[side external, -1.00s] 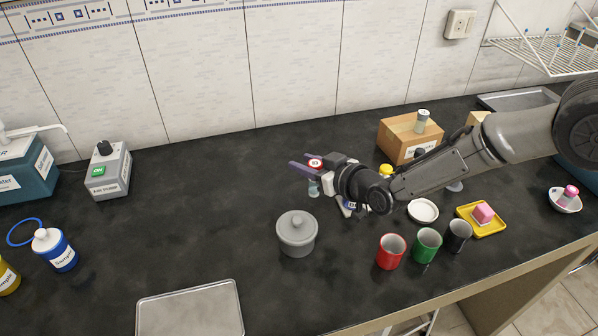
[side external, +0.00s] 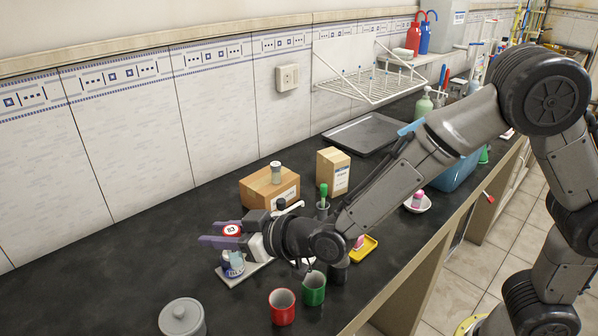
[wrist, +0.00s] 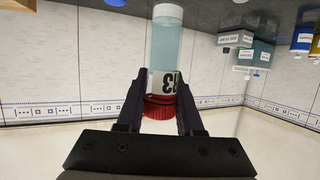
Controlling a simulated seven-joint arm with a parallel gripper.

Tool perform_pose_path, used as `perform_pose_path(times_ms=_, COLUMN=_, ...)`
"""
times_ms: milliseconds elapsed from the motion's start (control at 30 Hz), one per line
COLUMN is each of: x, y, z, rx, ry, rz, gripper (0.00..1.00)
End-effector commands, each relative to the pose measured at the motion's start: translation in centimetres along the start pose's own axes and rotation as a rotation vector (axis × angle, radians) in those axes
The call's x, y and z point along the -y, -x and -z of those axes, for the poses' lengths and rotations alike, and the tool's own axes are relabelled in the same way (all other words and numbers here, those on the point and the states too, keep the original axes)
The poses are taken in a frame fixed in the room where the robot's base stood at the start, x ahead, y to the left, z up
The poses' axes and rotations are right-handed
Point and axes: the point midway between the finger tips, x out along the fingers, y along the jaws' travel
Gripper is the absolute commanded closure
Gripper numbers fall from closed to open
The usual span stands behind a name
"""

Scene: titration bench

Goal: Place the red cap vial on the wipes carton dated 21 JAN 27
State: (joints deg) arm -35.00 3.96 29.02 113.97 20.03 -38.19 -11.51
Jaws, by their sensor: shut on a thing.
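My gripper (side external: 218,236) is shut on the red cap vial (side external: 232,230), up in the air over the bench, left of the cartons. In the wrist view the vial (wrist: 165,83) shows a red cap between the fingers, a white label with dark figures, and a clear pale blue body. That view is upside down, so the vial hangs roughly upright, cap up. A wide brown carton (side external: 257,190) stands against the back, and a narrower tall carton (side external: 327,174) stands to its right. Both have white labels; the dates are too small to read.
A grey-capped vial (side external: 276,172) stands on the wide carton. A grey lidded pot (side external: 182,320), a red mug (side external: 282,308) and a green mug (side external: 314,290) are at the front. A yellow tray (side external: 366,247) is partly behind my arm. The bench (side external: 100,255) at left is clear.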

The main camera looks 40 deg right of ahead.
Motion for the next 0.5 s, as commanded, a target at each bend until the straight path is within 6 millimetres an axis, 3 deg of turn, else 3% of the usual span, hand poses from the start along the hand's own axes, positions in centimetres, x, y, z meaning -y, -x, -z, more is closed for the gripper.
perform_pose_path(times_ms=167, x=2.2, y=0.1, z=-0.2, rx=-0.001, ry=0.021, rz=0.058, gripper=1.0)
perform_pose_path(times_ms=233, x=2.1, y=0.2, z=0.2, rx=-0.002, ry=0.026, rz=0.074, gripper=1.0)
perform_pose_path(times_ms=367, x=0.2, y=0.2, z=1.4, rx=-0.003, ry=0.028, rz=0.076, gripper=1.0)
perform_pose_path(times_ms=500, x=-3.1, y=0.3, z=2.8, rx=-0.004, ry=0.019, rz=0.052, gripper=1.0)
